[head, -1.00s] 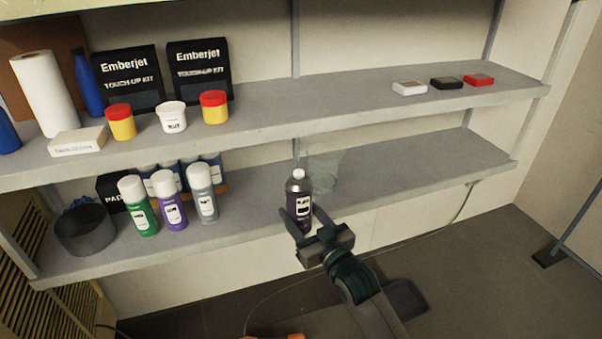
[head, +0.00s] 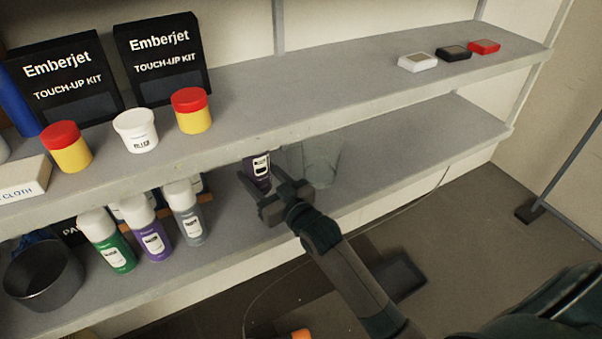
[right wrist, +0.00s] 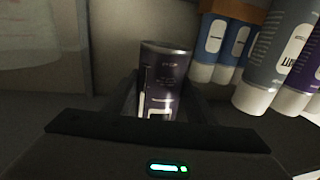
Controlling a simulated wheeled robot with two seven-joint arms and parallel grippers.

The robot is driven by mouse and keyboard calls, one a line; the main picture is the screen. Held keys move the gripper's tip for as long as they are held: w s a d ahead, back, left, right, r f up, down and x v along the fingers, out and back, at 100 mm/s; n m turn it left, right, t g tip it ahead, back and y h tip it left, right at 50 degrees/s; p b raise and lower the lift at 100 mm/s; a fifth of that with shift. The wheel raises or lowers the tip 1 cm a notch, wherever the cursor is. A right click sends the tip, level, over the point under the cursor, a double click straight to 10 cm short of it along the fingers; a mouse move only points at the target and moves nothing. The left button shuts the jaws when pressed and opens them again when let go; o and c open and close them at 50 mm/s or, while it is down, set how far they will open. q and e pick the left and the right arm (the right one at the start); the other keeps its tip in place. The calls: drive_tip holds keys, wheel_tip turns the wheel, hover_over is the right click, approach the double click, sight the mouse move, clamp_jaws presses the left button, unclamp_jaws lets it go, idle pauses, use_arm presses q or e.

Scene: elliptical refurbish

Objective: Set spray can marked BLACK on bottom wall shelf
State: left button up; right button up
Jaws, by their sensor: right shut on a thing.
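My right gripper (head: 268,196) is shut on a dark can (head: 258,170) with a white label. The upper shelf's edge hides the can's top in the head view. In the right wrist view the can (right wrist: 163,80) stands between the fingers (right wrist: 160,105); its lettering is too small to read. I cannot tell whether its base touches the shelf. My left gripper is out of view.
Green (head: 108,242), purple (head: 150,230) and grey (head: 186,212) spray cans stand left on the bottom shelf, beside a dark round bowl (head: 43,275). The clear cup (head: 321,160) is close on the right. The upper shelf (head: 330,95) overhangs; the bottom shelf's right part is clear.

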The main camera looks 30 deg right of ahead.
sight(266, 195)
drive_tip(key=shift+s+r, duration=0.15)
drive_tip(key=shift+s, duration=0.05)
wheel_tip(266, 195, down, 6)
drive_tip(key=shift+r, duration=0.25)
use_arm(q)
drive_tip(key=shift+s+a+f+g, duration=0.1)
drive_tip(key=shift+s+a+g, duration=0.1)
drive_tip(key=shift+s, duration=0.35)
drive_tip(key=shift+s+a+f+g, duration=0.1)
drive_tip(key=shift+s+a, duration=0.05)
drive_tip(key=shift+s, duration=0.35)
use_arm(e)
drive_tip(key=shift+w+f, duration=0.1)
drive_tip(key=shift+f, duration=0.1)
drive_tip(key=shift+f, duration=0.1)
wheel_tip(266, 195, down, 4)
drive_tip(key=shift+r+p, duration=0.25)
drive_tip(key=shift+p, duration=0.15)
drive_tip(key=shift+f, duration=0.25)
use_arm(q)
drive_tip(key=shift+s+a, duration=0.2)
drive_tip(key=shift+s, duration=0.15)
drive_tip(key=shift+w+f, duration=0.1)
use_arm(e)
drive_tip(key=shift+f, duration=0.1)
